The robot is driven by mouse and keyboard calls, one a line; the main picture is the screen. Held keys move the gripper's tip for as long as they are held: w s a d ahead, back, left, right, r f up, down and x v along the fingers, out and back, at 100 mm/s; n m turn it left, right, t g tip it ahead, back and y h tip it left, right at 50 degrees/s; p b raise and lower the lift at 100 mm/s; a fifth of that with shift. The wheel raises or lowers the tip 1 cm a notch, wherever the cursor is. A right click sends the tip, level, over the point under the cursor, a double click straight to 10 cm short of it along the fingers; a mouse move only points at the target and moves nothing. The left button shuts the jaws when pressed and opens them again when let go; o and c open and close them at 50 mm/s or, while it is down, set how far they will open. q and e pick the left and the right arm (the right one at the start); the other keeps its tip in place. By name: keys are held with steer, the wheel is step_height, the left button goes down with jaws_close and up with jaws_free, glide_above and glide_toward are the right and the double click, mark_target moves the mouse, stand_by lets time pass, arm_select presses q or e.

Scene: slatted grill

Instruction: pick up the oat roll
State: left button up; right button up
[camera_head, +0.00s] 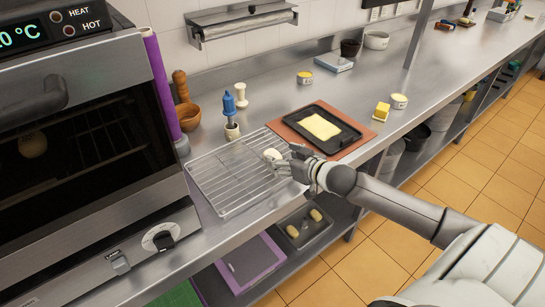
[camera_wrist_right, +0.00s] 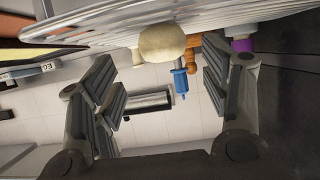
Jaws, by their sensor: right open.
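A pale round roll, which I take to be the oat roll (camera_head: 272,155), rests on the slatted wire grill (camera_head: 228,192) on the steel counter. My right gripper (camera_head: 284,163) is open and reaches in from the right, low over the grill, with its fingers close beside the roll. In the upside-down right wrist view, the roll (camera_wrist_right: 162,43) shows ahead of the gap between the two spread fingers of my right gripper (camera_wrist_right: 160,85), with nothing held. I cannot tell whether a finger touches it. My left gripper is not in view.
An oven (camera_head: 85,150) stands left of the grill. A dark tray (camera_head: 345,139) with a yellow slab lies to the right. Below, a shelf tray (camera_head: 304,228) holds two oblong rolls.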

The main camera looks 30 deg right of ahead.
mark_target(272, 152)
steer(key=shift+w+a, duration=0.1)
steer(key=shift+w, duration=0.45)
steer(key=p+x, duration=0.1)
steer(key=x, duration=0.2)
steer(key=shift+a+r, duration=0.2)
steer(key=shift+p+x, duration=0.35)
steer(key=shift+x, duration=0.4)
steer(key=shift+f, duration=0.15)
steer(key=shift+c, duration=0.4)
steer(key=c, duration=1)
